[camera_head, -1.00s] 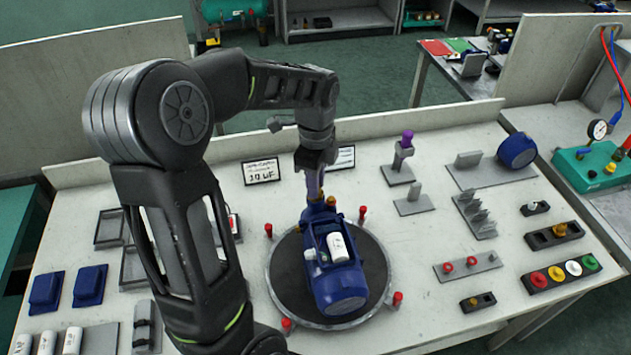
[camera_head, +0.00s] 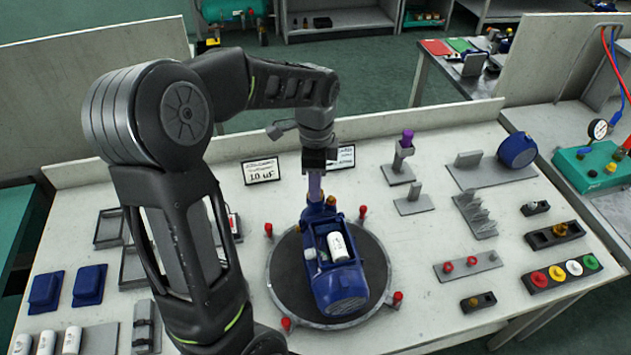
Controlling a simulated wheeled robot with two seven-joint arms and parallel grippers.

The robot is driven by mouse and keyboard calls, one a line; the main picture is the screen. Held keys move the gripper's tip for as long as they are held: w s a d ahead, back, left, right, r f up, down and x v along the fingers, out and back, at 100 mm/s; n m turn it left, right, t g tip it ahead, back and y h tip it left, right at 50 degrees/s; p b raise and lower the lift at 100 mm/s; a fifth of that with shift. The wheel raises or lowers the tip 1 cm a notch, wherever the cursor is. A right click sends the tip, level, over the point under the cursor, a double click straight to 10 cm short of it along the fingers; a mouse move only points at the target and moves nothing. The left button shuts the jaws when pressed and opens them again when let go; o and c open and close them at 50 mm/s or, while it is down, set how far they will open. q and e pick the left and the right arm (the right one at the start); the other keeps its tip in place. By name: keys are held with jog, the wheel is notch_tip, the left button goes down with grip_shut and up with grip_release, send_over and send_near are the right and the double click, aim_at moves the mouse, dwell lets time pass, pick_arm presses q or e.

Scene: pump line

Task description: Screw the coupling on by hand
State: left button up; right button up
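The blue pump unit (camera_head: 340,287) lies on the round dark turntable (camera_head: 284,272), with a white cylinder (camera_head: 338,247) set in its open top. My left gripper (camera_head: 316,196) points straight down at the far end of the unit. Its pale fingers reach the blue part there. They look narrow and close together, but I cannot tell whether they are shut on anything. I cannot make out the coupling; the gripper and the unit's far end may hide it. My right gripper is not in view.
Several red-topped posts (camera_head: 397,298) stand around the turntable. A stand with a purple top (camera_head: 398,172) and a spiked holder (camera_head: 474,212) are to the right. A row of coloured buttons (camera_head: 560,273) sits at the far right. Blue covers (camera_head: 90,285) lie at the left.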

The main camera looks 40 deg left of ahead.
pick_arm(q)
jog(key=shift+n, duration=1.7)
jog(key=shift+n, duration=1.7)
jog(key=n, duration=0.3)
jog(key=shift+c, duration=0.5)
